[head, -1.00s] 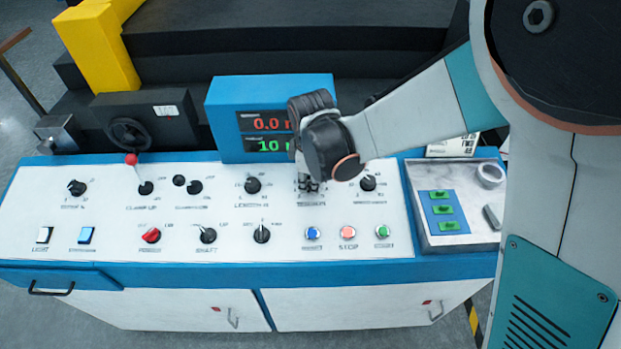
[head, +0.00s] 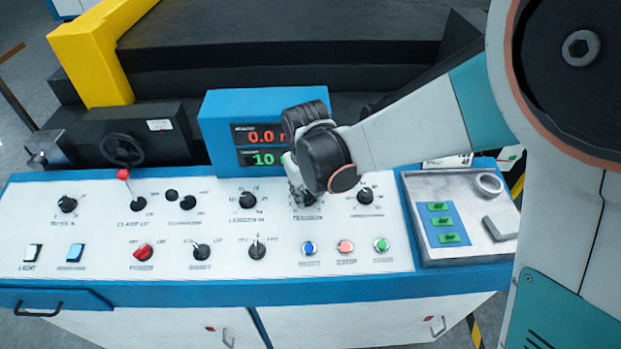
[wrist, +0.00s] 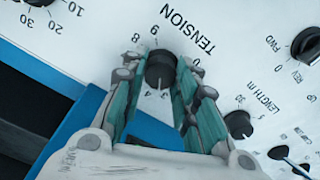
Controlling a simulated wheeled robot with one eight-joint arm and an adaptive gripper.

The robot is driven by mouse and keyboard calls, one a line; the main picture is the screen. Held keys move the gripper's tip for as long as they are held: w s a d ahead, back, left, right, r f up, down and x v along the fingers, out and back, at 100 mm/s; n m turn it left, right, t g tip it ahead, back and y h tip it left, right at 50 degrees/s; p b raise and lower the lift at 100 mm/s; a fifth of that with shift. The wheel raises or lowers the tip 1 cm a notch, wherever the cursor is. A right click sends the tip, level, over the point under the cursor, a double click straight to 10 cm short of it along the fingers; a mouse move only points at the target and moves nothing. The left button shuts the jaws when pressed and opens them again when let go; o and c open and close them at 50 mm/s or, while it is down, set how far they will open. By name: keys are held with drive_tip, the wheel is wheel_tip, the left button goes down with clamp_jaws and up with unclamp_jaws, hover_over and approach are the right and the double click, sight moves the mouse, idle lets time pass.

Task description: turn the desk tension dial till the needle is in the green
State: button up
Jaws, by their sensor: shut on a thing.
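The tension dial (wrist: 160,70) is a black round knob on the white panel, with TENSION printed beside it and numbers around it. Its white pointer mark lies near the 3 and 4. My gripper (wrist: 160,66) is shut on the dial, one teal finger pad on each side. In the head view my gripper (head: 304,198) reaches down onto the panel's upper row, and its wrist hides most of the dial. No needle or green zone can be made out in either view.
A blue display (head: 216,128) with red and green digits stands just behind my gripper. Other knobs flank it, including the length knob (wrist: 238,124). Coloured push buttons (head: 345,246) lie in front. A grey tray (head: 410,205) is at the right.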

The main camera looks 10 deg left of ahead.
drive_tip(key=m, duration=0.4)
drive_tip(key=shift+m, duration=0.3)
drive_tip(key=shift+m+b, duration=0.35)
drive_tip(key=shift+m, duration=1.65)
drive_tip(key=o, duration=1.1)
drive_tip(key=shift+c, duration=0.2)
